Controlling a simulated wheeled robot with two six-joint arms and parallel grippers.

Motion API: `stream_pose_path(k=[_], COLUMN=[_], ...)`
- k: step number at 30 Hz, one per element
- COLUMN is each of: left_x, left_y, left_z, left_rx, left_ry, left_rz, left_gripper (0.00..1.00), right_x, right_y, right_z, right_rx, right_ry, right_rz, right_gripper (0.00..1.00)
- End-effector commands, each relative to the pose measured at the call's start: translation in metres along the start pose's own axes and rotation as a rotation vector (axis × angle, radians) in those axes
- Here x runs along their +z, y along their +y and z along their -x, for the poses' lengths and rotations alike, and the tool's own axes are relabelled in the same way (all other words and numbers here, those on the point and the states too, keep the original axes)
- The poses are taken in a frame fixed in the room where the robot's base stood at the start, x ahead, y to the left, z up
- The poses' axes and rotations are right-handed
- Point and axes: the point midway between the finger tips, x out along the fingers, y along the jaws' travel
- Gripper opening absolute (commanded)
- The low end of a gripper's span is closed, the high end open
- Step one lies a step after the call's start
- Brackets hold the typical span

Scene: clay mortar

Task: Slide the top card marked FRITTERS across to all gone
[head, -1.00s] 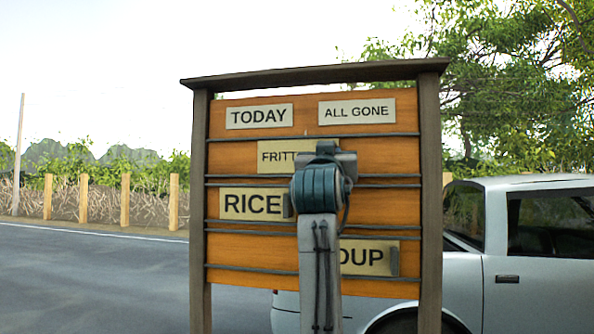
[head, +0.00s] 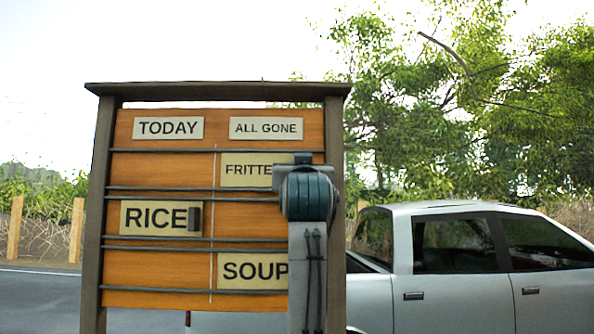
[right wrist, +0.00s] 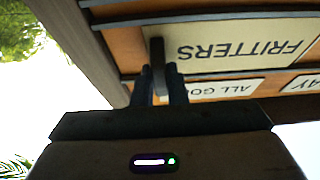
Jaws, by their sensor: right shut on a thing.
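The cream FRITTERS card (head: 245,170) sits in the top row of the board, right of the thin vertical divider and below the ALL GONE label (head: 266,128). My right arm covers its right end in the head view. In the right wrist view the card (right wrist: 235,48) appears upside down, with a dark upright tab (right wrist: 157,66) at its end. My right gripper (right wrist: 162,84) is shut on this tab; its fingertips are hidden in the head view. The TODAY label (head: 168,128) heads the left column. My left gripper is in neither view.
The RICE card (head: 150,218) is in the middle row, left of the divider. The SOUP card (head: 252,271) is in the bottom row on the right, partly behind my arm. Dark rails bound the rows, and a right post (head: 334,150) edges the board. A silver pickup (head: 450,270) stands behind.

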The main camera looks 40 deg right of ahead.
Motion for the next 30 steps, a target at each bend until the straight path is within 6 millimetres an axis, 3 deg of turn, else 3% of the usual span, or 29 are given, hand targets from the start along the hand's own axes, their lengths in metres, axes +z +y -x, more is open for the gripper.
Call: stream_pose_path(k=[1,4,14,17,30], left_x=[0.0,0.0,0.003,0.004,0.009], left_y=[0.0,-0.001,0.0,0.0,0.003], left_z=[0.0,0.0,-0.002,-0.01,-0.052], left_rx=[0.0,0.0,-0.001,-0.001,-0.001], left_ry=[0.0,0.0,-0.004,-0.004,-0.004], left_rz=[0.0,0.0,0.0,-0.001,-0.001], left_gripper=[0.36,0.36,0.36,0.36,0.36], right_x=[0.0,0.0,0.0,0.002,0.002], right_y=[0.001,0.001,0.0,0.0,0.002], right_z=[0.0,0.0,0.003,0.014,0.095], right_rx=[0.003,0.003,0.002,0.001,0.001], right_ry=[0.0,0.0,0.002,0.003,0.003], right_rz=[0.001,0.001,0.0,-0.002,-0.003], right_gripper=[0.14,0.34,0.35,0.35,0.35])
